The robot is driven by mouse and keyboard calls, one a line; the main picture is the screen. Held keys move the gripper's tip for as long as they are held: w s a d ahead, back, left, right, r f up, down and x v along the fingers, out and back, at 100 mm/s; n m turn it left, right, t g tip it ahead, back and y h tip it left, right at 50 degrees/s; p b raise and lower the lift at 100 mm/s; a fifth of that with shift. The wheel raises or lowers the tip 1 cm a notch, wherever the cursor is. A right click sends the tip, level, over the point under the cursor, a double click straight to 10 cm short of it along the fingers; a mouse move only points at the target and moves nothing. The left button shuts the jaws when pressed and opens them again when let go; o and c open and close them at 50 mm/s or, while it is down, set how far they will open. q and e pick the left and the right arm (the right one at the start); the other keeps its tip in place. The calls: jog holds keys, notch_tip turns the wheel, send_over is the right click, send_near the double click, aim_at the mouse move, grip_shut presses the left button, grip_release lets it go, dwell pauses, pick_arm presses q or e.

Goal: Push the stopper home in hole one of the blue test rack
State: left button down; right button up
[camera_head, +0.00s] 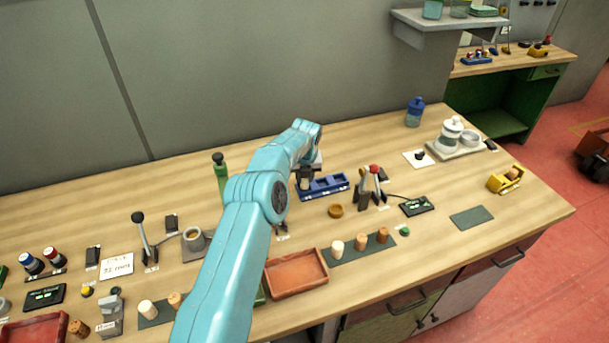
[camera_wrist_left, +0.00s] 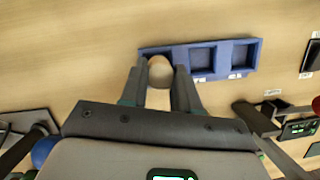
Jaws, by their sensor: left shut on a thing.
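The blue test rack (camera_head: 328,186) lies on the wooden bench beyond my left arm. It also shows in the left wrist view (camera_wrist_left: 208,48), with two open square recesses to the right. My left gripper (camera_head: 306,188) is over the rack's left end. In the wrist view its fingers (camera_wrist_left: 160,80) are shut on a pale, round-topped stopper (camera_wrist_left: 160,71), which covers the leftmost hole. I cannot tell how deep the stopper sits in that hole. My right gripper is not in view.
A dark mat with several stoppers (camera_head: 361,243) and a red tray (camera_head: 297,272) lie in front of the rack. A red-knobbed lever (camera_head: 374,170) stands just right of it. Bench behind the rack is clear.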

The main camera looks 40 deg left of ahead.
pick_arm(q)
jog(key=shift+f+b, duration=0.55)
jog(key=shift+f, duration=0.3)
dwell(1.1)
jog(key=c, duration=0.8)
grip_release()
jog(key=shift+o, duration=0.2)
jog(key=shift+r, duration=0.15)
jog(key=b+v, duration=0.2)
jog(key=v, duration=1.4)
